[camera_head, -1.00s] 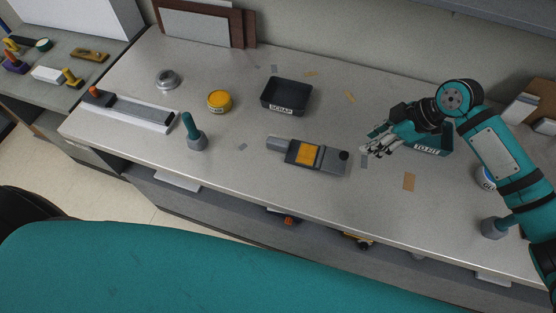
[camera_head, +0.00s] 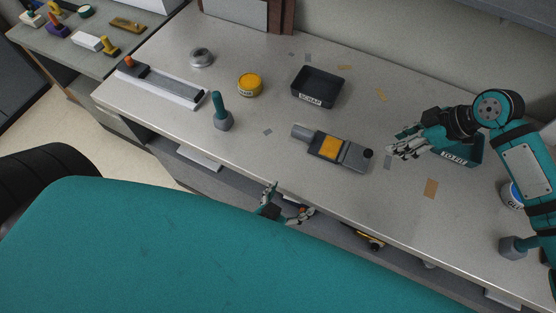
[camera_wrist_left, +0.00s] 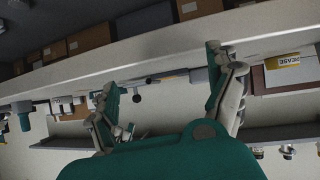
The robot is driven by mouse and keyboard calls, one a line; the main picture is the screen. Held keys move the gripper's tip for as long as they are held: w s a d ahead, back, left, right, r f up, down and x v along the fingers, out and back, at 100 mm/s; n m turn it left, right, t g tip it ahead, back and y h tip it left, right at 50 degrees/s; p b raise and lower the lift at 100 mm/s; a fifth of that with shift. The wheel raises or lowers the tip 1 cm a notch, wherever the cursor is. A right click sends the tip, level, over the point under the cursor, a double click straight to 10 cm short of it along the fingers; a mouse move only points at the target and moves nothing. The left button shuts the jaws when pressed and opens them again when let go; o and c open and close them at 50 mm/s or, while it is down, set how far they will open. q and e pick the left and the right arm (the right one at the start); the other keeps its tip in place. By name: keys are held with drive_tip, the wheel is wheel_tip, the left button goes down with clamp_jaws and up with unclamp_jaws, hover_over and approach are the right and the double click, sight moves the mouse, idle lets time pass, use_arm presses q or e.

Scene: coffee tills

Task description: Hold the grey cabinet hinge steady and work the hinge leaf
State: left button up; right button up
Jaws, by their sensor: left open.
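My left gripper (camera_head: 287,204) shows just beyond my teal body, below and left of the hinge by the bench's front edge. It is open and empty, its fingers wide apart in the left wrist view (camera_wrist_left: 160,82). My right gripper (camera_head: 396,143) is to the right of the hinge, in front of the TO FIT bin (camera_head: 466,152); its fingers look apart and empty.
A black SCRAP tray (camera_head: 318,88), a yellow tin (camera_head: 250,85) and a teal-handled tool (camera_head: 220,110) stand behind and left of the hinge. A long grey tool (camera_head: 165,87) lies farther left. Flat scraps dot the bench (camera_head: 300,190). A shelf with items runs below.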

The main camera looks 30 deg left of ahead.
use_arm(q)
drive_tip(key=w+a+r+n+t+y, duration=0.1)
drive_tip(key=w+a+r+t+y, duration=0.1)
drive_tip(key=w+a+r, duration=0.45)
approach(303, 129)
drive_tip(key=x, duration=0.9)
drive_tip(key=shift+w+f, duration=0.1)
drive_tip(key=shift+w, duration=0.15)
drive_tip(key=c, duration=1.7)
drive_tip(key=shift+o, duration=0.2)
use_arm(e)
drive_tip(key=shift+c, duration=0.4)
drive_tip(key=shift+f, duration=0.1)
